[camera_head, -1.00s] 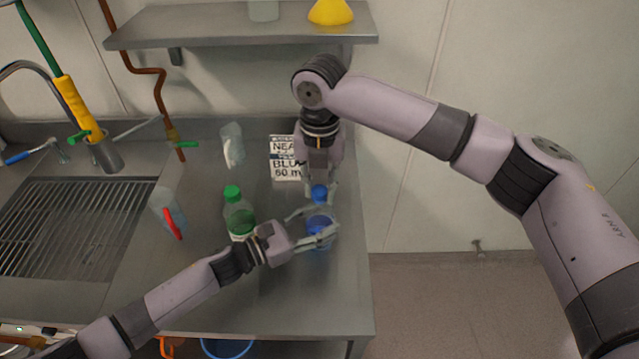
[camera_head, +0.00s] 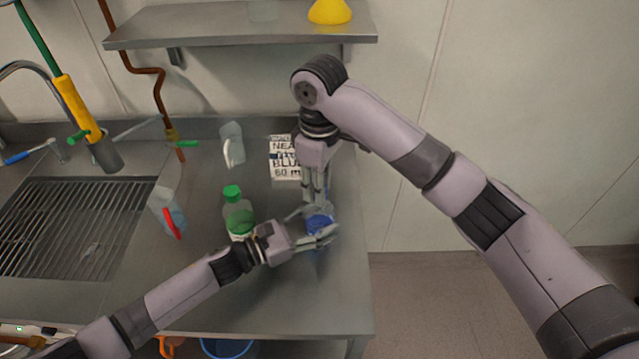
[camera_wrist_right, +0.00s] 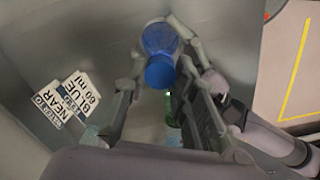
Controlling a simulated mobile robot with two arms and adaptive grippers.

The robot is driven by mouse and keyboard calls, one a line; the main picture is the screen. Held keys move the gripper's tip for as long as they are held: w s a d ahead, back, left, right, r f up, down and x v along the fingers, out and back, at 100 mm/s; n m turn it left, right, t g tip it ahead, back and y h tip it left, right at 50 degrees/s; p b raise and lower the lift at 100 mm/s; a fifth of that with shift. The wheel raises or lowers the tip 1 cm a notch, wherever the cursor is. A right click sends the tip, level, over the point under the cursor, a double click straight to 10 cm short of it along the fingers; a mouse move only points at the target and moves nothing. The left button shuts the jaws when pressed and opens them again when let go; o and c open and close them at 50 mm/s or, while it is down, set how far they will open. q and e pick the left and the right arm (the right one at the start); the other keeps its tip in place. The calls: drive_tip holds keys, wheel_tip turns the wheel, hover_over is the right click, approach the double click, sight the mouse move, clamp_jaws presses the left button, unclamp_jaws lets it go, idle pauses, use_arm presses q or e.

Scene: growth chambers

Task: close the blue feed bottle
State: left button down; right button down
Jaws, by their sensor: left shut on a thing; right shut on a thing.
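The blue feed bottle (camera_head: 318,224) stands near the right edge of the steel bench. My left gripper (camera_head: 316,233) is shut around its body from the left. My right gripper (camera_head: 317,204) points down over the bottle's top and is shut on the blue cap (camera_wrist_right: 160,72). In the right wrist view the cap is at the bottle's mouth, in line with the blue bottle body (camera_wrist_right: 159,38). The fingers hide the join in the head view, so I cannot tell whether the cap is screwed tight.
A green-capped bottle (camera_head: 238,214) stands just left of my left gripper. A clear jug with a red handle (camera_head: 168,213) and another clear vessel (camera_head: 232,145) are farther left. A label card (camera_head: 285,158) is behind. The sink grating (camera_head: 70,225) is at left; a shelf (camera_head: 240,28) hangs above.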

drive_tip(key=m, duration=1.1)
drive_tip(key=shift+m, duration=0.4)
drive_tip(key=m, duration=0.4)
drive_tip(key=c, duration=1.2)
unclamp_jaws()
drive_tip(key=shift+c, duration=0.2)
wheel_tip(320, 180, up, 12)
